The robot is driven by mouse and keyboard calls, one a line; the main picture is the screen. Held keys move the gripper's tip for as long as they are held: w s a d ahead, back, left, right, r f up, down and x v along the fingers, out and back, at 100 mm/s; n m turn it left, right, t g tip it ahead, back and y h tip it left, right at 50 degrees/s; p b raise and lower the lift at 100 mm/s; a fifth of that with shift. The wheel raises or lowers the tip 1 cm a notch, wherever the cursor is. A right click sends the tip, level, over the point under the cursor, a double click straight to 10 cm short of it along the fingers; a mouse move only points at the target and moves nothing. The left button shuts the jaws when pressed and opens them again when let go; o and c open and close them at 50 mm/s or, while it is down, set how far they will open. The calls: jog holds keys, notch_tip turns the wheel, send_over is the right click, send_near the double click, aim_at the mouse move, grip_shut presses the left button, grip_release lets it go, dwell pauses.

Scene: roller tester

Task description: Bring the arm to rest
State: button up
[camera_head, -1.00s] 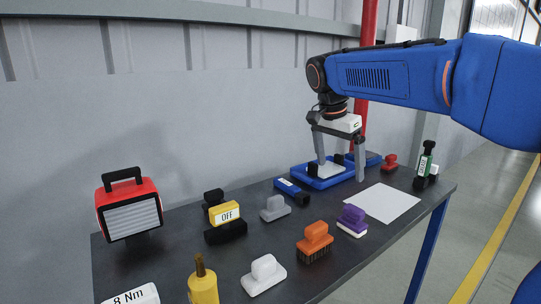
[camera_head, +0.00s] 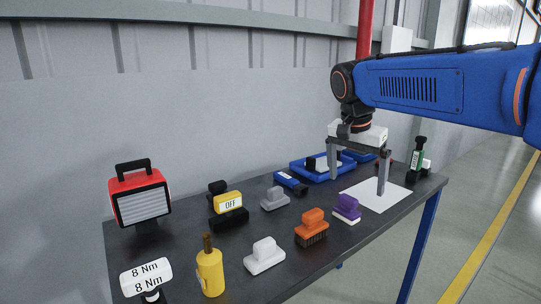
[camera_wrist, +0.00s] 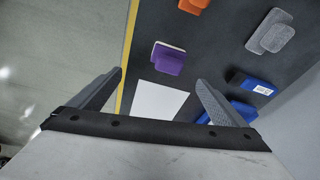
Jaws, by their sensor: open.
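My gripper (camera_head: 358,172) is open and empty above the right part of the dark table (camera_head: 178,268). Its two grey fingers point down, apart, over the area between the blue tray and the white sheet (camera_head: 385,204). In the wrist view my gripper (camera_wrist: 160,85) shows its fingers spread, with the white sheet (camera_wrist: 160,100) seen between them. My blue arm reaches in from the right.
A blue tray (camera_head: 297,170), purple brush (camera_head: 347,204), orange brush (camera_head: 312,222), grey block (camera_head: 274,200), white block (camera_head: 264,255), yellow bottle (camera_head: 210,272), yellow OFF switch (camera_head: 228,202) and red lamp (camera_head: 138,180) stand on the table. A red post (camera_head: 367,30) rises behind it.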

jog(key=s+d+f+n+t+y, duration=0.1)
jog(key=s+d+f+n, duration=0.2)
jog(key=s+f, duration=0.6)
jog(key=s+d+f+n+t+y, duration=0.1)
jog(key=s+d+f+n, duration=0.3)
jog(key=s+f, duration=0.5)
jog(key=s+n, duration=0.1)
jog(key=s, duration=0.6)
jog(key=shift+s+f+n+t, duration=0.2)
jog(key=shift+s+n+t, duration=0.1)
jog(key=shift+s+n, duration=0.1)
